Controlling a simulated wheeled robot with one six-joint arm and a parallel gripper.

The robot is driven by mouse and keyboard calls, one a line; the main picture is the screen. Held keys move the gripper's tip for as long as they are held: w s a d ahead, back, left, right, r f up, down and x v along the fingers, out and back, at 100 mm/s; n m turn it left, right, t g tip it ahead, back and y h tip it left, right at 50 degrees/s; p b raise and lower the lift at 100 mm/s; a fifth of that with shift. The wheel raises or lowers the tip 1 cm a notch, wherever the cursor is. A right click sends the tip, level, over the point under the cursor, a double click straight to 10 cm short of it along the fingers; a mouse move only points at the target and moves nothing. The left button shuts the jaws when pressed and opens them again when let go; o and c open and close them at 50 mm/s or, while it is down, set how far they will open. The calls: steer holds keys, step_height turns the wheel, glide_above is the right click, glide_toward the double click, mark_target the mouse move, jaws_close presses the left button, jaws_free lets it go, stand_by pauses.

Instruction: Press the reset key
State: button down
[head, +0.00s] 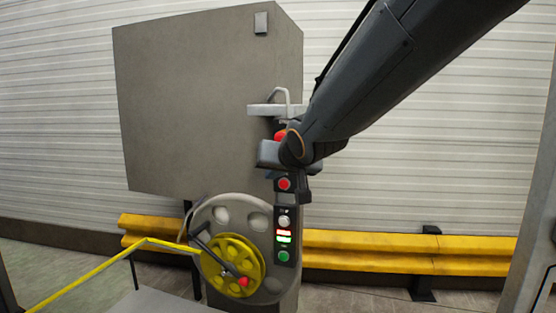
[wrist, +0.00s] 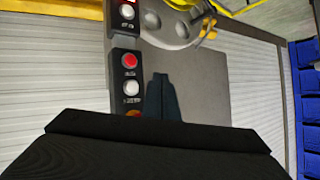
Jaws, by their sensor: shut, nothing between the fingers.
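A column of push keys runs down the machine's post, and their labels are too small to read, so I cannot tell which is the reset key. In the head view a red key (head: 285,184), a white key (head: 285,221) and a green key (head: 284,256) show. In the wrist view, seen upside down, a red key (wrist: 129,60) is next to a white key (wrist: 131,87), with another white key (wrist: 127,11) at the top edge. My gripper (wrist: 160,77) is shut and empty, beside the key column. In the head view my wrist covers part of the upper panel.
A red mushroom button (head: 281,136) is partly hidden behind my wrist. A large grey box (head: 205,100) stands at upper left. Below are a yellow handwheel (head: 232,268) and a yellow rail (head: 90,272). A yellow barrier (head: 400,250) runs along the wall.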

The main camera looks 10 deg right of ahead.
steer(key=w+d+p, duration=0.3)
steer(key=w+p, duration=0.2)
steer(key=w, duration=0.1)
steer(key=shift+d+p, duration=0.3)
steer(key=shift+w+d, duration=0.1)
steer(key=shift+w, duration=0.15)
stand_by(1.8)
steer(key=shift+w+d+p, duration=0.1)
steer(key=shift+w+p, duration=0.15)
steer(key=shift+p, duration=0.25)
steer(key=shift+w+d+p, duration=0.2)
steer(key=shift+w+p, duration=0.15)
stand_by(0.5)
steer(key=shift+s, duration=0.1)
steer(key=shift+s+a+b, duration=0.35)
steer(key=shift+s+a, duration=0.05)
steer(key=shift+s, duration=0.25)
steer(key=shift+s+a+b, duration=0.4)
steer(key=shift+s+b, duration=0.15)
steer(key=shift+s, duration=0.15)
steer(key=shift+s+a+b, duration=0.45)
steer(key=shift+s+b, duration=0.15)
steer(key=shift+s, duration=0.15)
steer(key=shift+s+a+b, duration=0.4)
steer(key=shift+s+b, duration=0.15)
steer(key=shift+s, duration=0.15)
steer(key=shift+f, duration=0.1)
